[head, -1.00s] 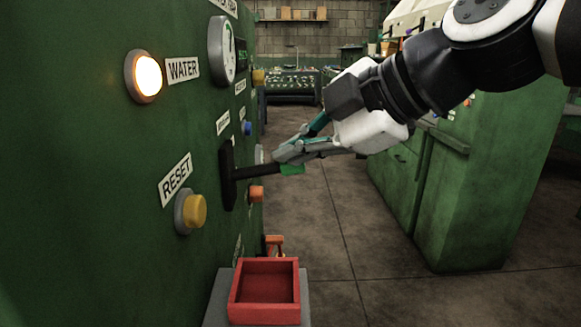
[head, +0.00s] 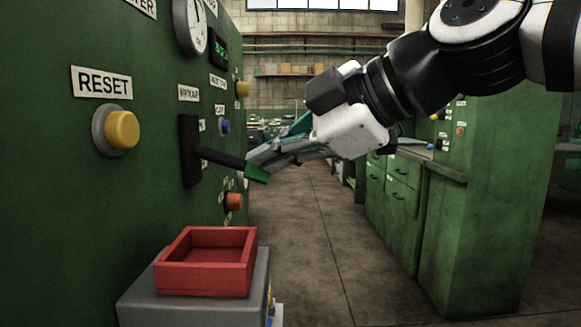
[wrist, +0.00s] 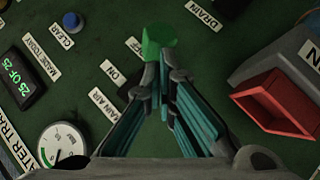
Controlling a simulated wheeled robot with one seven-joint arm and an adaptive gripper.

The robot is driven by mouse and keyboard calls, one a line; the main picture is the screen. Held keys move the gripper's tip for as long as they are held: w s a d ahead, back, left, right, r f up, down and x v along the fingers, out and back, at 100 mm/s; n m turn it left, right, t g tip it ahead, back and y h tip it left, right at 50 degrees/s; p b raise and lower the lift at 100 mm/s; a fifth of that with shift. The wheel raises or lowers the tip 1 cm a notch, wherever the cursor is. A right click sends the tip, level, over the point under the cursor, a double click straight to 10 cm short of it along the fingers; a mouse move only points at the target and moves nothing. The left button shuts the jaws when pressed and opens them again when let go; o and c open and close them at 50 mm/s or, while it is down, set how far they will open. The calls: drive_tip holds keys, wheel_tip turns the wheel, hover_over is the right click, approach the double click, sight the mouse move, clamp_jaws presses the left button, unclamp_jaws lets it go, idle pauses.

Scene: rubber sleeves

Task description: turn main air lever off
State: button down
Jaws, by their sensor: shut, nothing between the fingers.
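The main air lever (head: 222,159) is a dark rod with a green tip (head: 257,174). It sticks out from a black upright slot plate (head: 190,150) on the green panel and slopes slightly down toward its tip. My gripper (head: 252,156) is shut and empty, with its fingertips at the lever just above the green tip. I cannot tell whether they touch it. In the wrist view the green tip (wrist: 159,38) shows just beyond the closed fingertips (wrist: 161,62). The fingers hide most of the rod there. An ON label (wrist: 113,70) and a MAIN AIR label (wrist: 104,106) are beside it.
A yellow reset button (head: 122,129) is left of the lever. An orange button (head: 233,201) and a blue button (head: 224,126) are close by. A red open tray (head: 205,277) stands on a grey box below. Open floor (head: 310,240) lies to the right, before green cabinets (head: 475,220).

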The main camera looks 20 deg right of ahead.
drive_tip(key=shift+d, duration=0.1)
drive_tip(key=shift+p, duration=0.3)
drive_tip(key=shift+r, duration=0.75)
